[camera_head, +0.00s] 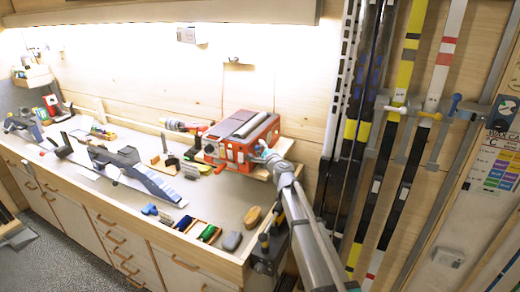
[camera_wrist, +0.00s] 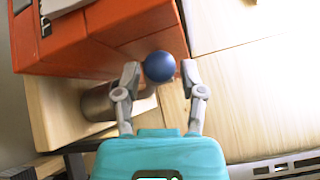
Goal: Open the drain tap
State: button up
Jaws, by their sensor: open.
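A red machine (camera_head: 240,139) with a grey top stands at the right end of the bench; its red side also fills the upper left of the wrist view (camera_wrist: 80,42). A round dark blue knob (camera_wrist: 159,66), likely the drain tap's handle, shows beside the red side. My gripper (camera_wrist: 160,74) is open, its two grey fingertips on either side of the knob; whether they touch it I cannot tell. In the head view my gripper (camera_head: 264,153) is at the machine's right side, and the knob cannot be made out there.
A metal cup (camera_wrist: 97,104) stands on a wooden ledge (camera_wrist: 52,112) close by my left finger. Brushes and coloured blocks (camera_head: 195,228) lie along the bench's front. Skis (camera_head: 405,110) stand in a wall rack to the right.

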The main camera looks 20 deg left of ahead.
jog(key=shift+w+a, duration=0.15)
jog(key=shift+c, duration=0.2)
grip_shut()
